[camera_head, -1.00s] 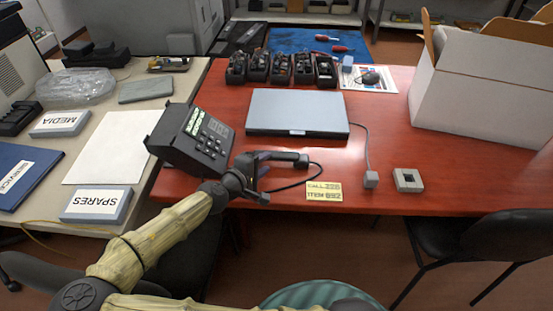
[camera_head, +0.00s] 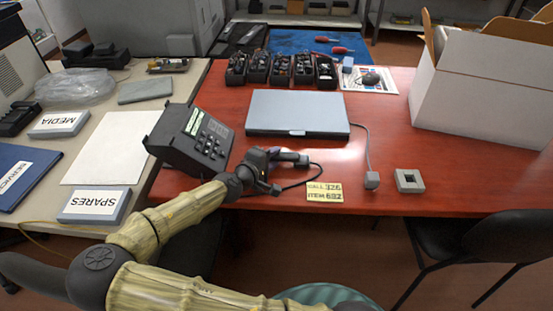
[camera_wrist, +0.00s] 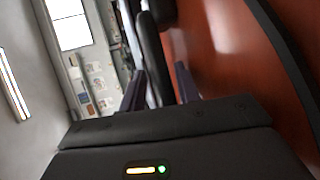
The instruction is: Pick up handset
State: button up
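The black handset (camera_head: 292,157) lies on the red table in the head view, beside the desk phone (camera_head: 190,138) with its keypad and green-lit screen. A dark cord runs from its right end. My gripper (camera_head: 272,171) is low at the handset's left part and hides some of it. In the wrist view my gripper (camera_wrist: 159,84) has its fingers apart, with a dark long shape, likely the handset (camera_wrist: 153,55), between them. A gap shows beside the right finger. Whether either finger touches the handset cannot be told.
A closed grey laptop (camera_head: 297,112) lies just behind the handset. A yellow note (camera_head: 324,191) and a small grey square block (camera_head: 409,181) are near the table's front edge. Several black cartridges (camera_head: 282,68) stand at the back. A white carton (camera_head: 480,90) stands at right.

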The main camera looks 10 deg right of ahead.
grip_shut()
jog(key=shift+s, duration=0.1)
jog(key=shift+f, duration=0.1)
dwell(0.3)
notch_tip(320, 180, up, 18)
jog(key=p, duration=0.3)
jog(key=shift+p, duration=0.4)
